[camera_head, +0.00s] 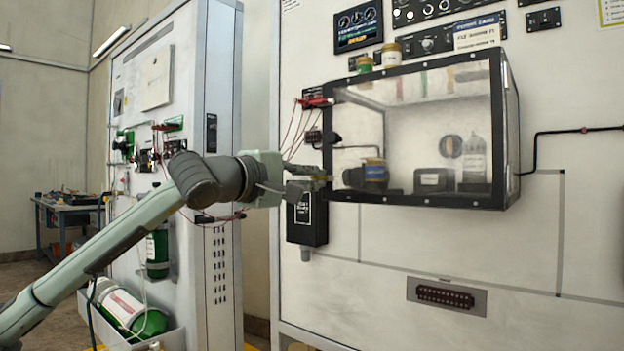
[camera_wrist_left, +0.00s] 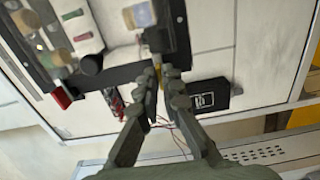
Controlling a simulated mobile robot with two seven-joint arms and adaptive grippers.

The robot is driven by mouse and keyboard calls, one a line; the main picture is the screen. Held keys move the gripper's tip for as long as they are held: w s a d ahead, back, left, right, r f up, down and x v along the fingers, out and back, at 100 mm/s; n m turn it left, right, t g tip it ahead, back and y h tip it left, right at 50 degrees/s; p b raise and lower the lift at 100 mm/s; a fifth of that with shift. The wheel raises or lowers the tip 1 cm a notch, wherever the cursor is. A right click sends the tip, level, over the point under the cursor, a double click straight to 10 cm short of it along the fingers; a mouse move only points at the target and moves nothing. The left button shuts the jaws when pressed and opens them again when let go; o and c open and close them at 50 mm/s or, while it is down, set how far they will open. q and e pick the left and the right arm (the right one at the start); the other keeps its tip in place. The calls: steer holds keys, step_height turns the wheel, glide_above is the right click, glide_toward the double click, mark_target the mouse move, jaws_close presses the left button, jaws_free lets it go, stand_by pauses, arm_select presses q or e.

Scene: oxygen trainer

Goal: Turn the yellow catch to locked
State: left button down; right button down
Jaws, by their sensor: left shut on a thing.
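My left gripper (camera_head: 316,178) reaches in from the left to the lower left corner of the clear, black-framed box (camera_head: 425,200) on the white panel. In the left wrist view the gripper's two fingers (camera_wrist_left: 161,77) are close together at the box's dark frame (camera_wrist_left: 122,74). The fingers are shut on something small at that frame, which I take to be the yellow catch. They hide it almost fully, so its angle cannot be told. My right gripper is in neither view.
A black labelled unit (camera_head: 306,214) hangs just below the gripper; it also shows in the left wrist view (camera_wrist_left: 205,97). Red clips and thin wires (camera_head: 314,102) are at the box's upper left. A tall cabinet (camera_head: 215,120) stands left, behind my arm. The panel below the box is mostly clear.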

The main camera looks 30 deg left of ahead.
arm_select(q)
steer(key=c, duration=1.7)
jaws_free()
steer(key=shift+s+a, duration=0.2)
steer(key=shift+s, duration=0.4)
steer(key=s, duration=1)
steer(key=shift+s+a, duration=0.25)
steer(key=shift+s, duration=0.15)
